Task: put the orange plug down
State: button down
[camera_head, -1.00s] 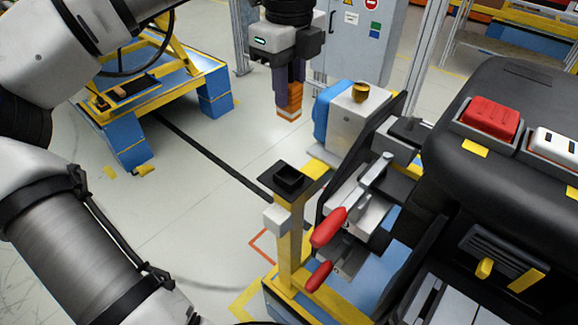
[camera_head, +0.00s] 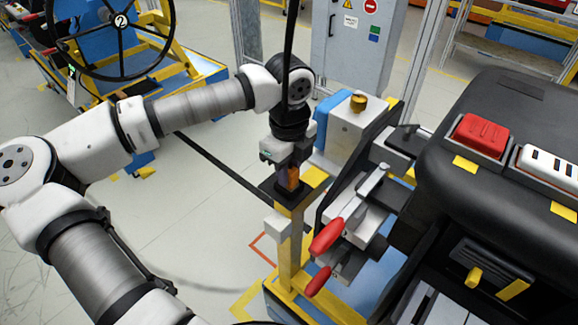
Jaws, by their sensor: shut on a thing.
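The orange plug (camera_head: 293,178) is upright between the fingers of my gripper (camera_head: 286,178), which is shut on it. Its lower end is at the small black square holder (camera_head: 291,197) on top of the yellow post (camera_head: 291,245). The fingers and the holder's rim hide the plug's lower part, so I cannot tell how deep it sits in the holder.
A white and blue box with a brass knob (camera_head: 358,102) stands just behind the holder. Red-handled clamps (camera_head: 327,236) are to the right of the post. The black dashboard module (camera_head: 480,215) fills the right side.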

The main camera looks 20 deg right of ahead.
jog(key=shift+f+b, duration=0.2)
jog(key=shift+b, duration=0.1)
jog(key=c, duration=1.2)
grip_release()
jog(key=shift+r, duration=0.1)
notch_tip(320, 180, up, 12)
jog(key=shift+r+b, duration=0.15)
jog(key=shift+b, duration=0.55)
